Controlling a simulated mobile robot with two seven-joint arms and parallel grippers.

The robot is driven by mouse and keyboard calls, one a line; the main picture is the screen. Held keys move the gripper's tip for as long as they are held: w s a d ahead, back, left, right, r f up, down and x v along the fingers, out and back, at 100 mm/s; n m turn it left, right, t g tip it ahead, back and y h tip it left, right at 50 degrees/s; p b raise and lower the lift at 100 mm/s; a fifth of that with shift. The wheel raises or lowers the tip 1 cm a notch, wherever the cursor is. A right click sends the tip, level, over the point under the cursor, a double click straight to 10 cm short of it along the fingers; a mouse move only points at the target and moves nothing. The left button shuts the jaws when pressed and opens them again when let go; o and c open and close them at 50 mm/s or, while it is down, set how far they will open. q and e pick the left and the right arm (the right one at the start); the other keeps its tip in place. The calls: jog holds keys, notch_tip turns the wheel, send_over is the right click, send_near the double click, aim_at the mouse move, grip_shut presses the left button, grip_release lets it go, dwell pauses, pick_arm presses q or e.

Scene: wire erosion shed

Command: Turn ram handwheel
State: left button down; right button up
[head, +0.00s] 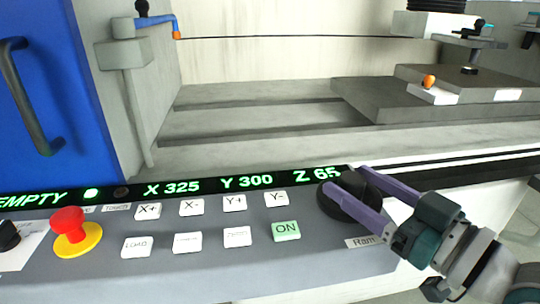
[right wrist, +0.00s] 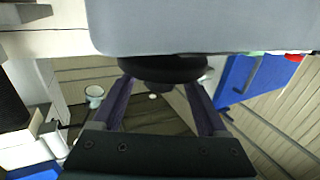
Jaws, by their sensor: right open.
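The ram handwheel (head: 338,208) is a black round knob at the right end of the grey control panel, just above a small "Ram" label (head: 363,242). My right gripper (head: 344,179) reaches in from the right with its two purple fingers apart. In the head view one finger crosses in front of the handwheel and the other passes at its right side. In the right wrist view the handwheel (right wrist: 160,68) lies at the fingertips, between the fingers (right wrist: 158,82). I cannot tell whether the fingers touch it. My left gripper is not in view.
The control panel (head: 200,272) has several white buttons, a green ON button (head: 286,231) and a red emergency stop (head: 68,222). A display (head: 230,181) reads X 325, Y 300, Z 65. Behind it are the machine bed and a blue door (head: 60,60).

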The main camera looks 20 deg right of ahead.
jog(key=shift+w+a, duration=0.15)
jog(key=shift+w, duration=0.55)
grip_shut()
